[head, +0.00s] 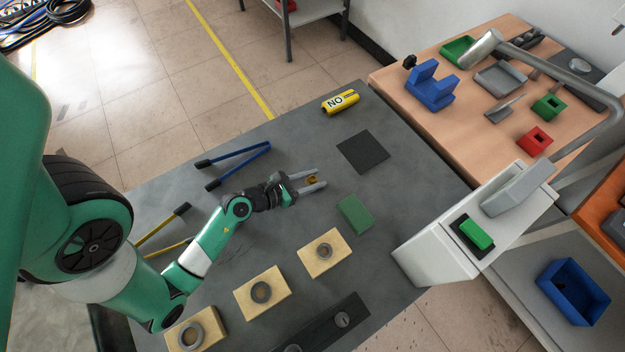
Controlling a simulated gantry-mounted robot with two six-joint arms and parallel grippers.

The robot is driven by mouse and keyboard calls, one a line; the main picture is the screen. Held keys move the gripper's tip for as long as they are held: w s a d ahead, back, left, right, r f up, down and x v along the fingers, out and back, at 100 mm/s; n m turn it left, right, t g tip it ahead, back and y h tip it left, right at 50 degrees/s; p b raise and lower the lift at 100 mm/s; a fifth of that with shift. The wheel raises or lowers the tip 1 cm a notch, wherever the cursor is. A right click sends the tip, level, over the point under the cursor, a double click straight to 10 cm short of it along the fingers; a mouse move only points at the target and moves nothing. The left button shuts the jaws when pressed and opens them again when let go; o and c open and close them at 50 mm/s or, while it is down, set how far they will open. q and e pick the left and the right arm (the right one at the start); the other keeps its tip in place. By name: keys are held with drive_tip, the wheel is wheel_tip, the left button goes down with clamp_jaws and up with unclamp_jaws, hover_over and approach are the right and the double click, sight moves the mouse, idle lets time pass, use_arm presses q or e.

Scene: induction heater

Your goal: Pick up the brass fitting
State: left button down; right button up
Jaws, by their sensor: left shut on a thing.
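My left gripper (319,178) reaches in from the left over the grey table. It is shut on the brass fitting (312,181), a small gold-brown piece between the two grey fingers. The fingers hide part of the fitting. I cannot tell whether it still touches the table. My right gripper is not in view.
A green block (355,213) and a dark square pad (363,152) lie near the gripper. Blue-handled pliers (235,165) and a yellow "NO" cylinder (340,102) lie behind. A white machine (450,235) stands right.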

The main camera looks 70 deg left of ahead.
sight(313, 178)
use_arm(q)
drive_tip(key=shift+r, duration=0.1)
wheel_tip(313, 178, up, 9)
drive_tip(key=p, duration=0.6)
drive_tip(key=shift+r, duration=0.45)
